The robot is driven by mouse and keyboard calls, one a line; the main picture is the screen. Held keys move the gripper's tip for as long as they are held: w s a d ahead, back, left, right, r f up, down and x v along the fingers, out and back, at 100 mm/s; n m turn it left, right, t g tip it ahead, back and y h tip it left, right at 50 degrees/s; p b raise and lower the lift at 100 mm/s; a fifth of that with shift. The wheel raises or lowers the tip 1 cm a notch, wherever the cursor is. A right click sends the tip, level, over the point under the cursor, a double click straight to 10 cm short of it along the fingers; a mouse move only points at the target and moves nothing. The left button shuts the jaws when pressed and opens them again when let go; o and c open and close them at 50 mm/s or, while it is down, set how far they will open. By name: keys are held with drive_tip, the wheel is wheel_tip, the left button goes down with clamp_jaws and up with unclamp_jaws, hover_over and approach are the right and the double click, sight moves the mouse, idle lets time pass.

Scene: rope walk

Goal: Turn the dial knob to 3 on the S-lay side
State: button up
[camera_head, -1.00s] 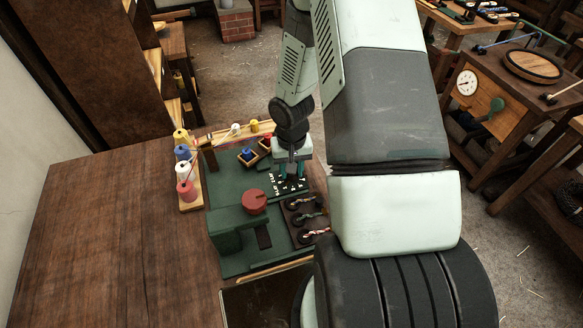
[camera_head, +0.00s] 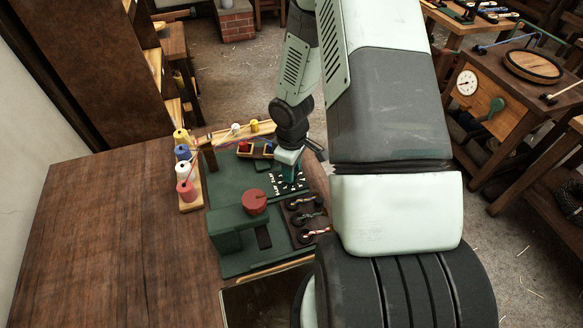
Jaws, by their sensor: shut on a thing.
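The black dial panel (camera_head: 278,190) with white markings lies on the green machine bed, in the middle of the head view. My gripper (camera_head: 290,178) points down onto this panel, its fingers shut on the dial knob. The knob itself is hidden behind the fingers, and its pointer cannot be made out. The markings are too small to read, so the setting and the S-lay side cannot be told.
A red round cap (camera_head: 254,201) stands on a green block near the panel. Spools (camera_head: 184,170) stand on the left rack. The wooden tabletop (camera_head: 110,235) is clear at left.

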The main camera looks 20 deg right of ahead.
drive_tip(key=n, duration=0.5)
drive_tip(key=shift+n, duration=0.4)
idle(0.3)
drive_tip(key=o, duration=1)
drive_tip(key=shift+o, duration=0.2)
wheel_tip(320, 180, up, 11)
